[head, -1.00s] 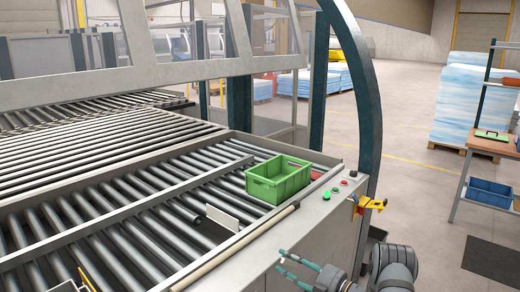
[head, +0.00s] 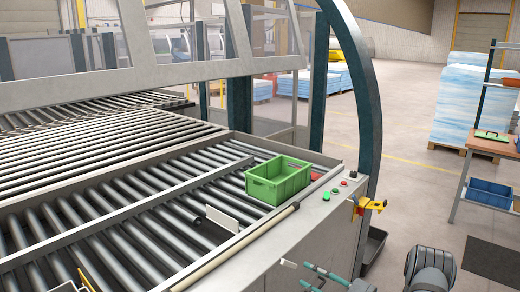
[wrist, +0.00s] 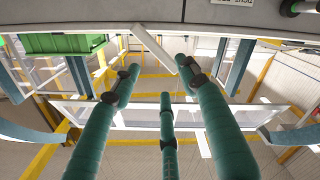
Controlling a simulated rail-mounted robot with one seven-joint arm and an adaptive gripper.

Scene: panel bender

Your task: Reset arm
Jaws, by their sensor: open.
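My gripper (head: 306,274) is at the bottom of the head view, in front of the machine's side panel. Its teal fingers point left and are spread apart with nothing between them. In the wrist view my gripper (wrist: 158,72) shows three separate teal fingers with dark joints, open and empty. The grey joint of my arm is at the bottom right of the head view.
A green crate (head: 278,181) sits on the roller table (head: 120,232), near buttons (head: 343,183) and a yellow-handled tool (head: 370,204). It also shows in the wrist view (wrist: 62,44). A workbench (head: 482,146) stands right. Open floor lies between.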

